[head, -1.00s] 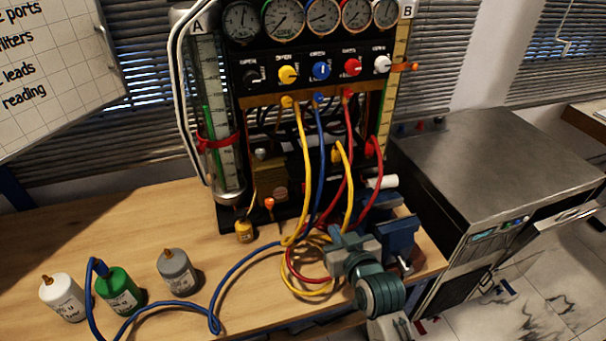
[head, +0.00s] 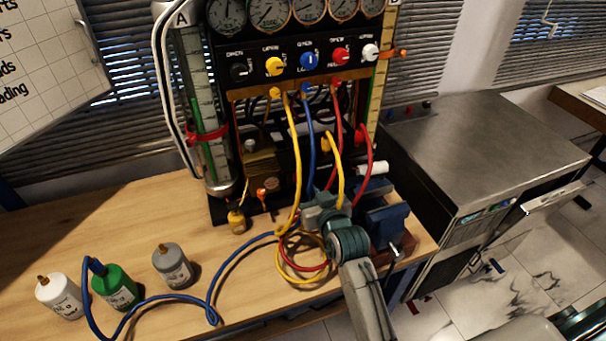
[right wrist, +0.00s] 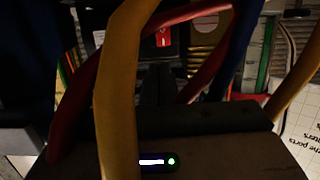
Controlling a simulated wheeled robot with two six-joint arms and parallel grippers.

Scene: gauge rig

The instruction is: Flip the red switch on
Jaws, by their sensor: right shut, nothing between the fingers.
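The red switch (right wrist: 163,38) shows in the right wrist view as a small red rocker with a white mark, on a dark panel in the shadowed lower part of the rig. In the head view I cannot make it out behind the hoses and my arm. My right gripper (right wrist: 158,76) is shut and empty. Its dark fingers point toward the switch, with a gap that I cannot measure. In the head view my right gripper (head: 312,203) is at the rig's lower front, among the hoses. My left gripper is not in view.
A yellow hose (right wrist: 118,90) crosses close in front of the wrist camera, and a red hose (right wrist: 90,95) runs beside it. A blue vise (head: 385,222) stands right of my gripper. Several bottles, including a green one (head: 117,288), stand on the bench's left.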

